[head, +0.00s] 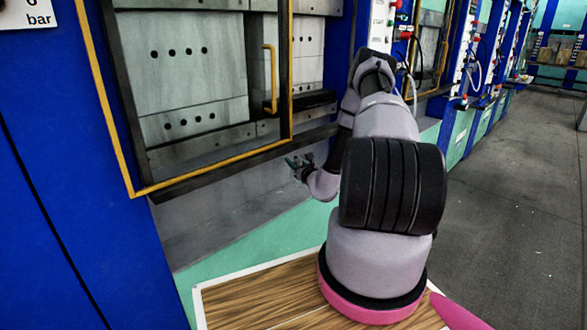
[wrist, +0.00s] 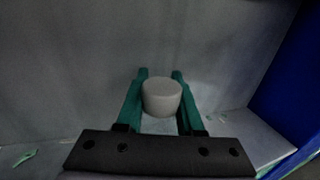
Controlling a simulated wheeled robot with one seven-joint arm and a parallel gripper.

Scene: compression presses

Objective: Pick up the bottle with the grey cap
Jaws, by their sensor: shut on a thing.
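In the wrist view the round grey cap (wrist: 161,97) of a bottle is between the two green fingers of my gripper (wrist: 160,80). The fingers are shut on the bottle, one on each side of the cap. The bottle's body below the cap is hidden from this camera. In the head view my gripper (head: 294,162) is small and dark, low in front of the press at the end of my bent arm. The bottle cannot be made out there.
A blue press with a yellow-edged opening (head: 205,175) stands at the left, with a yellow handle (head: 271,80). A grey wall rises close behind the gripper in the wrist view, with a blue panel (wrist: 290,85) at right. The grey floor (head: 520,200) at right is open.

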